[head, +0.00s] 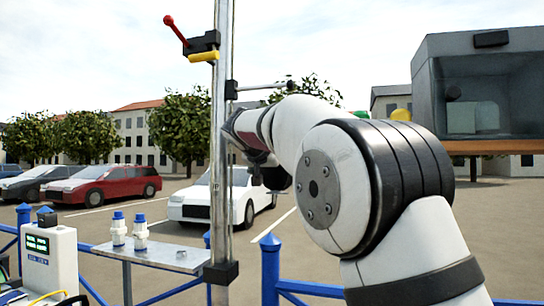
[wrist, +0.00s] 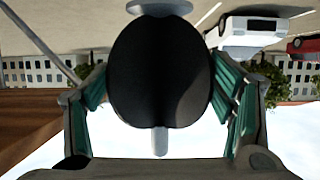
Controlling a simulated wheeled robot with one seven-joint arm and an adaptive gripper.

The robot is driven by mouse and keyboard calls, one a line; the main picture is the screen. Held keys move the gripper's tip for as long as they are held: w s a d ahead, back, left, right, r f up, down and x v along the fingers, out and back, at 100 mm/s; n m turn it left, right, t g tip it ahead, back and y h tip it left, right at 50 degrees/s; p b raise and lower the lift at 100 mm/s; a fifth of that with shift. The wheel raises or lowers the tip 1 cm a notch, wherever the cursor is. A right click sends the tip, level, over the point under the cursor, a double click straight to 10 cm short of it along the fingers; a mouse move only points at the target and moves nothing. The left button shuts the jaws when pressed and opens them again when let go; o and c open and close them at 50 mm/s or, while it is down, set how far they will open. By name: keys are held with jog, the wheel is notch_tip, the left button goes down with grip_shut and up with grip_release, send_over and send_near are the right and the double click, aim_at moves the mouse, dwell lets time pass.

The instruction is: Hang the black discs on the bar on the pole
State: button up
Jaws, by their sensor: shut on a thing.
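A tall grey pole (head: 222,140) stands left of centre in the head view. A thin bar (head: 262,87) sticks out to the right from a black clamp on it, with a small dark knob at its far end. In the wrist view my gripper (wrist: 160,95) is shut on a black disc (wrist: 150,60), with green finger pads at both sides of it. A pale stub shows below the disc and a grey round piece above it; I cannot tell what they belong to. In the head view my arm hides most of the gripper and the disc.
A black fitting with a red lever (head: 177,31) and yellow handle sits higher on the pole. A metal shelf (head: 150,257) with two blue-topped fittings is at lower left. A grey glass-fronted box (head: 475,90) stands at right. A blue railing (head: 270,270) runs low across the front.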

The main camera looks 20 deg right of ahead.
notch_tip(320, 180, up, 6)
jog(key=s+h, duration=0.1)
jog(key=s+a+f+t+p, duration=0.1)
jog(key=s+a, duration=0.8)
jog(key=s, duration=0.4)
jog(key=shift+a+f+p, duration=0.15)
jog(key=shift+a+p, duration=0.1)
jog(key=shift+p, duration=0.15)
dwell(1.0)
jog(key=shift+s, duration=0.1)
jog(key=o, duration=1.4)
